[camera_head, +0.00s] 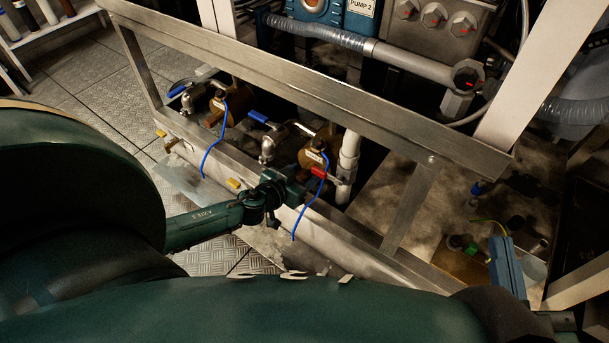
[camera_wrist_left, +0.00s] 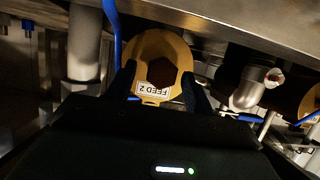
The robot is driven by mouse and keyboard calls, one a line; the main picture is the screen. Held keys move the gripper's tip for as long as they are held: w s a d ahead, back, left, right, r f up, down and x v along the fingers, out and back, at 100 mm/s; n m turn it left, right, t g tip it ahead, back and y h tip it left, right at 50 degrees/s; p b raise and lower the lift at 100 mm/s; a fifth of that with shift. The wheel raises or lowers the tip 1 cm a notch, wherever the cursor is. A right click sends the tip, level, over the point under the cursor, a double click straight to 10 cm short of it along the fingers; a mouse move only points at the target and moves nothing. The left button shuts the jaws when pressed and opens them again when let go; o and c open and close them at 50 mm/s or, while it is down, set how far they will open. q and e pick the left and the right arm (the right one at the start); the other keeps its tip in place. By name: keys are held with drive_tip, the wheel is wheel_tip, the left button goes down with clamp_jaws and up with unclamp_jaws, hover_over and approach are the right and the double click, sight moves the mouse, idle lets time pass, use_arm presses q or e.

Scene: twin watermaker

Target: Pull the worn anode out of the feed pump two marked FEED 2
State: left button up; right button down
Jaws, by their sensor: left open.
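The feed pump two (camera_wrist_left: 150,47) shows in the left wrist view as a round brass face with a white FEED 2 label (camera_wrist_left: 153,90). A dark brown hexagonal plug, the worn anode (camera_wrist_left: 168,77), sits in its face. My left gripper (camera_wrist_left: 161,84) is open, its dark fingers on either side of the plug; I cannot tell whether they touch it. In the head view the pump (camera_head: 318,148) is behind the metal rail, with my left gripper (camera_head: 299,182) just in front of it.
A second brass pump (camera_head: 228,106) stands to the left. A blue-handled valve (camera_head: 266,148), a white pipe (camera_head: 348,160), a red handle (camera_head: 328,176) and a loose blue cable (camera_head: 311,205) crowd the pump. The upper frame rail (camera_head: 300,78) runs above.

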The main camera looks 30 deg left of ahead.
use_arm(q)
drive_tip(key=shift+x, duration=0.8)
drive_tip(key=shift+c, duration=0.2)
clamp_jaws()
drive_tip(key=shift+s+a+b, duration=0.2)
drive_tip(key=shift+s+b, duration=0.3)
drive_tip(key=shift+s, duration=2.4)
